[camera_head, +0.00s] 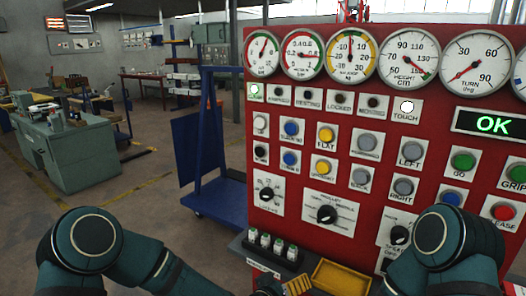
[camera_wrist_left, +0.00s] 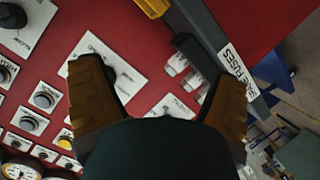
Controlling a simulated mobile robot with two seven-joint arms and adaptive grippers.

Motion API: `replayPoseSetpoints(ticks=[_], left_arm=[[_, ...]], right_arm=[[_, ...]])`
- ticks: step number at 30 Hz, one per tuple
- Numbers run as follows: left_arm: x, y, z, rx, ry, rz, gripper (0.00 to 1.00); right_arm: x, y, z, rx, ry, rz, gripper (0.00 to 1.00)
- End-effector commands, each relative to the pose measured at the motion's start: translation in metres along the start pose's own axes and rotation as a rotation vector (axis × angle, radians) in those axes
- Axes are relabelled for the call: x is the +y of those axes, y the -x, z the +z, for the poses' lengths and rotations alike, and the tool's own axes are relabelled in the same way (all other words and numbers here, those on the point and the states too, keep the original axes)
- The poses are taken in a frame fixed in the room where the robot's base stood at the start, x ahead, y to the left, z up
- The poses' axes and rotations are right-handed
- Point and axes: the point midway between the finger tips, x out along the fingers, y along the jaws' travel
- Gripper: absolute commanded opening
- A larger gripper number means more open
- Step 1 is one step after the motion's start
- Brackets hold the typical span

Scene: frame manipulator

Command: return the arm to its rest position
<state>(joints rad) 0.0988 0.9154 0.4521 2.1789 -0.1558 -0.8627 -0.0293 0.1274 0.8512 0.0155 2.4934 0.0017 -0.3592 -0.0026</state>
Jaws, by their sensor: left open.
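My left arm (camera_head: 165,266) comes in from the lower left of the head view. Its gripper (camera_head: 283,287) is at the bottom edge, in front of the red panel and close to the small shelf. In the left wrist view the gripper (camera_wrist_left: 160,75) is open, its two brown fingers wide apart with nothing between them. Behind it are the red panel surface and white plates. My right arm (camera_head: 440,238) stands bent at the lower right, covering part of the panel. I cannot make out its gripper.
The red control panel (camera_head: 380,122) carries gauges, buttons, knobs and a lit OK display (camera_head: 494,123). A shelf with several white fuses (camera_head: 265,242) and a yellow tray (camera_head: 340,278) juts out below. A blue cart (camera_head: 218,197) stands left; the floor (camera_head: 150,200) there is open.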

Motion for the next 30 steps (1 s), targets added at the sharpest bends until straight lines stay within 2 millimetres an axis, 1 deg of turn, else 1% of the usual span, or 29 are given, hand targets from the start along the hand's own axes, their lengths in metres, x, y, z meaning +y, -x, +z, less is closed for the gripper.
replayPoseSetpoints(ticks=[1, 2, 3, 5, 6, 8, 9, 12, 13, 16, 19, 22, 30], left_arm=[[-0.025, 0.013, 0.024, -0.087, 0.006, -0.057, 0.89], [-0.039, 0.021, 0.038, -0.137, 0.012, -0.089, 0.89], [-0.057, 0.033, 0.055, -0.202, 0.022, -0.131, 0.89], [-0.082, 0.055, 0.081, -0.3, 0.043, -0.197, 0.89], [-0.097, 0.071, 0.098, -0.365, 0.059, -0.24, 0.89], [-0.117, 0.096, 0.121, -0.456, 0.089, -0.303, 0.89], [-0.129, 0.113, 0.134, -0.512, 0.11, -0.341, 0.89], [-0.149, 0.153, 0.161, -0.628, 0.163, -0.425, 0.89], [-0.153, 0.163, 0.167, -0.657, 0.178, -0.445, 0.89], [-0.163, 0.189, 0.182, -0.726, 0.219, -0.496, 0.89], [-0.166, 0.202, 0.189, -0.76, 0.24, -0.519, 0.89], [-0.167, 0.205, 0.191, -0.769, 0.246, -0.526, 0.89], [-0.167, 0.204, 0.191, -0.766, 0.245, -0.524, 0.89]], right_arm=[[0.0, 0.0, 0.0, 0.0, 0.0, 0.0, 0.0], [0.0, 0.0, 0.0, 0.0, 0.0, 0.0, 0.0], [0.0, 0.0, 0.0, 0.0, 0.0, 0.0, 0.0], [0.0, 0.0, 0.0, 0.0, 0.0, 0.0, 0.0], [0.0, 0.0, 0.0, 0.0, 0.0, 0.0, 0.0], [0.0, 0.0, 0.0, 0.0, 0.0, 0.0, 0.0], [0.0, 0.0, 0.0, 0.0, 0.0, 0.0, 0.0], [0.0, 0.0, 0.0, 0.0, 0.0, 0.0, 0.0], [0.0, 0.0, 0.0, 0.0, 0.0, 0.0, 0.0], [0.0, 0.0, 0.0, 0.0, 0.0, 0.0, 0.0], [0.0, 0.0, 0.0, 0.0, 0.0, 0.0, 0.0], [0.0, 0.0, 0.0, 0.0, 0.0, 0.0, 0.0], [0.0, 0.0, 0.0, 0.0, 0.0, 0.0, 0.0]])
